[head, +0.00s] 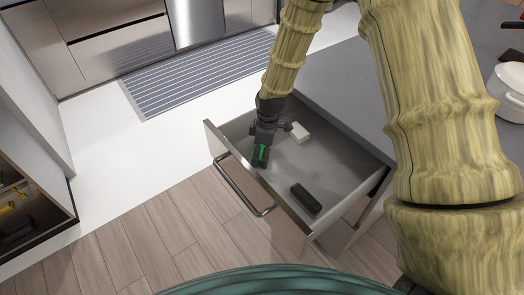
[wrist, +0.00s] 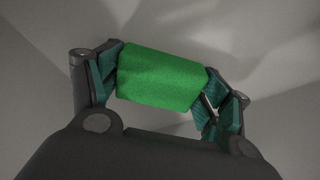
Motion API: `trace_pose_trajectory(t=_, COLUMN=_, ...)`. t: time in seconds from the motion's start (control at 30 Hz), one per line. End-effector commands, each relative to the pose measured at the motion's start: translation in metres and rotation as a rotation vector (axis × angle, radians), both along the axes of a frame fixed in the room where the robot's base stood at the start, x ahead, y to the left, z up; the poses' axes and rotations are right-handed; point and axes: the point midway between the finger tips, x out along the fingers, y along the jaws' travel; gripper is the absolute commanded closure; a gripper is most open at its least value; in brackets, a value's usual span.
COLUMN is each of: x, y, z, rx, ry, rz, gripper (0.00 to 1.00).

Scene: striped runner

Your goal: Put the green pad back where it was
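The green pad (wrist: 160,78) is a bright green block with rounded edges, seen close up in the wrist view. My gripper (wrist: 158,85) has a finger pad against each end of it, so it is shut on the pad. In the head view my gripper (head: 261,155) points down inside the open drawer (head: 335,170), near its front panel. Only a thin strip of the green pad (head: 261,152) shows there between the dark fingers. I cannot tell whether the pad touches the drawer floor.
A black oblong object (head: 306,198) lies in the drawer near its front right. A small white block (head: 299,132) lies farther back. The drawer's front panel and side walls surround my gripper. A grey counter (head: 345,85) is above the drawer. A striped runner (head: 200,75) lies on the floor behind.

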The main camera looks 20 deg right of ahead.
Motion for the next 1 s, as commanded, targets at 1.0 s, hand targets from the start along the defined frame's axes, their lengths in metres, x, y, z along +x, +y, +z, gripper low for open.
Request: trace_pose_trajectory(t=1.0, x=-0.002, y=-0.007, z=0.063, rx=0.001, ry=-0.003, rz=-0.001, gripper=0.04)
